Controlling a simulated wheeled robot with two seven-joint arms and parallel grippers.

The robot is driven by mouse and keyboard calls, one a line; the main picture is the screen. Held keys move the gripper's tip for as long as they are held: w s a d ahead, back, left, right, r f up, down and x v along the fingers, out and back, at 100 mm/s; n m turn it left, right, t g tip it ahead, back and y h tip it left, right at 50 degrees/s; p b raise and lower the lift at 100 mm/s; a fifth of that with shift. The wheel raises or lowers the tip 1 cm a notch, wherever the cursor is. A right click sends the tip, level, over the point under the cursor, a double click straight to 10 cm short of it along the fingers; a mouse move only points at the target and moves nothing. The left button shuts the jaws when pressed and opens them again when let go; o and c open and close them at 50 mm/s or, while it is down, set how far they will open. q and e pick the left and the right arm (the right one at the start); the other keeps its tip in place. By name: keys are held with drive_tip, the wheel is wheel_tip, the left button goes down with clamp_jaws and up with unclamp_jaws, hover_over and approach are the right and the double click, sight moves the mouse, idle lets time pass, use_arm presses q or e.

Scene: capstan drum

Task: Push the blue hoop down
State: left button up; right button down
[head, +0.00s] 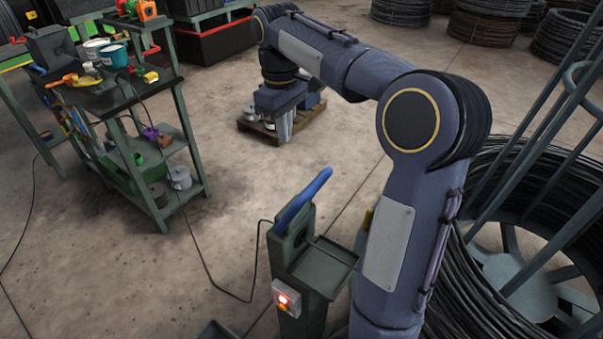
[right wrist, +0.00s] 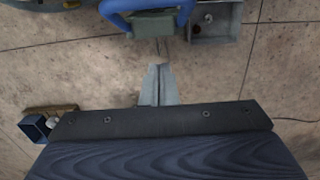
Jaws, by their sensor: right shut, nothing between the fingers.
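The blue hoop (head: 303,200) sits at the top of a dark green pedestal (head: 300,265). It slants, with its far right end higher than its near left end. In the right wrist view, the blue hoop (right wrist: 114,8) shows at the top edge, on both sides of a green block, and its upper part is cut off. My right gripper (head: 284,135) is shut and empty, pointing down, beyond the pedestal in the head view. In the right wrist view, its fingertips (right wrist: 157,70) lie just below the hoop and apart from it. My left gripper is not in view.
A red lit button box (head: 286,299) is on the pedestal's front, with a shelf tray (head: 330,262) beside the hoop. A cluttered workbench (head: 130,95) stands left. A black wire coil (head: 475,285) lies right. A cable crosses the open floor.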

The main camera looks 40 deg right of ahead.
sight(303, 201)
drive_tip(key=shift+w+d, duration=0.1)
drive_tip(key=shift+w, duration=0.05)
drive_tip(key=s+d+f+p, duration=0.1)
drive_tip(key=s+f, duration=0.3)
drive_tip(key=f, duration=0.6)
drive_tip(key=shift+f+p, duration=0.4)
drive_tip(key=shift+p, duration=0.15)
drive_tip(key=shift+s+d, duration=0.1)
